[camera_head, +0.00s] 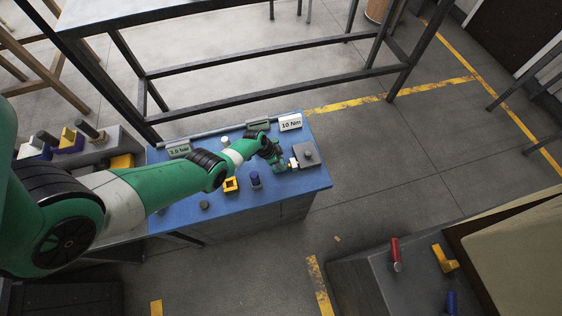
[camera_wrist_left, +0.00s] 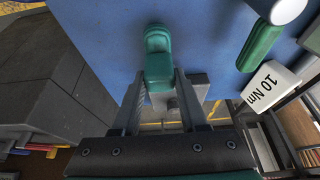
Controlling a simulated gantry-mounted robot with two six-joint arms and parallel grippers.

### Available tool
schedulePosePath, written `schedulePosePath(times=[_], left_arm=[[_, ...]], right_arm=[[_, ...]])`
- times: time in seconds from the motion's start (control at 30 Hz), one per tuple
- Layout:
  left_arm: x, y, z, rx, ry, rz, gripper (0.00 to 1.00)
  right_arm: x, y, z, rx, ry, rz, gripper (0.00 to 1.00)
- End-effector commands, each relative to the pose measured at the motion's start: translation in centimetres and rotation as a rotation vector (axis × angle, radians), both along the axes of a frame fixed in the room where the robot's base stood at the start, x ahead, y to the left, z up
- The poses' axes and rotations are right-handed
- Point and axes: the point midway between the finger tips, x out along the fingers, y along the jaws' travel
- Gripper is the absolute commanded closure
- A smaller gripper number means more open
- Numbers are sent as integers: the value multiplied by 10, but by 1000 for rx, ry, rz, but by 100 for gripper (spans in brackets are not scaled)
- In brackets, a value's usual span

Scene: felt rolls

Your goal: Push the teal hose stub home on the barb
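In the left wrist view the teal hose stub (camera_wrist_left: 158,50) lies between the two fingertips of my left gripper (camera_wrist_left: 160,85), which press on its sides. In the head view my left gripper (camera_head: 275,156) is low over the blue table, with a small teal piece of the stub (camera_head: 281,169) showing below it. Just right of it is a pale and orange fitting (camera_head: 293,163), apparently the barb, at the left side of a grey block (camera_head: 308,154). I cannot tell whether stub and barb touch. My right gripper is out of view.
On the blue table (camera_head: 300,185) are a yellow block (camera_head: 231,184), a blue peg (camera_head: 255,180), a "3.0 bar" label (camera_head: 178,149) and a "10 Nm" label (camera_head: 290,122). A grey bench with red, yellow and blue pieces stands lower right.

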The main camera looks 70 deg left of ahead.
Motion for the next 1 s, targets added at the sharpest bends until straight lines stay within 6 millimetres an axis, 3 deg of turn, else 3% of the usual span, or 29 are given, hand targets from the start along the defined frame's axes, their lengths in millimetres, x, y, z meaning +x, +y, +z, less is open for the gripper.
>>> schedulePosePath(times=[0.03,0.2,1.0], left_arm=[[0,0,0,0,0,0,69],[0,0,0,0,0,0,100],[0,0,0,1,0,-1,100]], right_arm=[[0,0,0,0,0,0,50],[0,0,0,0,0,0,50],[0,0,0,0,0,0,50]])
